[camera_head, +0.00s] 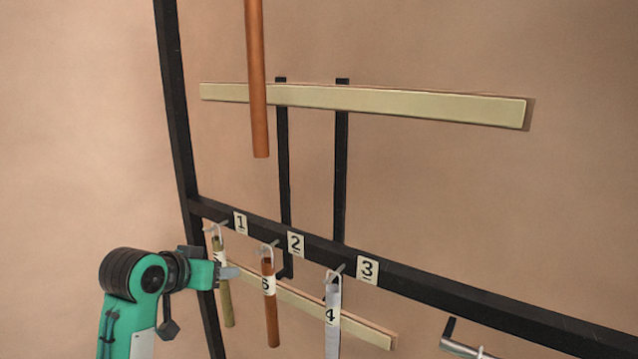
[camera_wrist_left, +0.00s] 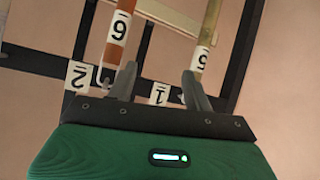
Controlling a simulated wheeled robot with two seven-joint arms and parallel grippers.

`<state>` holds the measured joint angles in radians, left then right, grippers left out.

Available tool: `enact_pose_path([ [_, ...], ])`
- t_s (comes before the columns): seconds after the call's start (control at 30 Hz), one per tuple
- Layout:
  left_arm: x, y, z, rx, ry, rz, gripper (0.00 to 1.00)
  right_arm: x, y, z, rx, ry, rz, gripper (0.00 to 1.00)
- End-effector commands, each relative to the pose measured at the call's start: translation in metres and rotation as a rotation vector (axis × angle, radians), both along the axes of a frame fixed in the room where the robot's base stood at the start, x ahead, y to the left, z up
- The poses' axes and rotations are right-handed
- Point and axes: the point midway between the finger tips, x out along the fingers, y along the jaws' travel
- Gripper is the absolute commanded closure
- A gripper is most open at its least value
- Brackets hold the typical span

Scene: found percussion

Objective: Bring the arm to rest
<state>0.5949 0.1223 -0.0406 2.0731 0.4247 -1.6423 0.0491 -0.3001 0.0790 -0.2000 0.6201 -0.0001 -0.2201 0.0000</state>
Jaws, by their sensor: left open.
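My left gripper (camera_head: 228,272) is at the lower left in the head view, beside the hanging tubes. In the left wrist view its two fingers (camera_wrist_left: 158,75) are apart with nothing between their tips. An olive tube (camera_head: 226,300) hangs under label 1 (camera_head: 240,223), close to the gripper. A copper-coloured tube (camera_head: 271,320) tagged 6 hangs under label 2 (camera_head: 296,244). A grey tube (camera_head: 332,345) tagged 4 hangs under label 3 (camera_head: 368,269). In the left wrist view the tubes tagged 6 (camera_wrist_left: 119,28) and 5 (camera_wrist_left: 203,50) show beyond the fingers. My right gripper is not seen.
A black frame bar (camera_head: 430,288) slants across, joined to an upright post (camera_head: 175,100). A pale bar (camera_head: 400,103) and a long copper-coloured tube (camera_head: 257,80) are above. A metallic piece (camera_head: 462,347) with a black part is at the bottom right. The far left is clear.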

Motion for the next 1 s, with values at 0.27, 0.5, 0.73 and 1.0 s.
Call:
enact_pose_path([
  [0.27, -0.056, 0.004, -0.117, 0.062, 0.155, 0.045, 0.49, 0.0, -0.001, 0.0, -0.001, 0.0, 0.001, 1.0],
  [0.5, -0.121, 0.009, -0.198, 0.121, 0.281, 0.075, 0.49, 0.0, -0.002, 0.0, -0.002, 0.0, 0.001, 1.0],
  [0.73, -0.194, 0.013, -0.259, 0.178, 0.401, 0.094, 0.49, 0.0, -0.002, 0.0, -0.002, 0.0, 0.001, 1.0],
  [1.0, -0.284, 0.019, -0.305, 0.244, 0.533, 0.108, 0.49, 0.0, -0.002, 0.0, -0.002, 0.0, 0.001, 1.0],
])
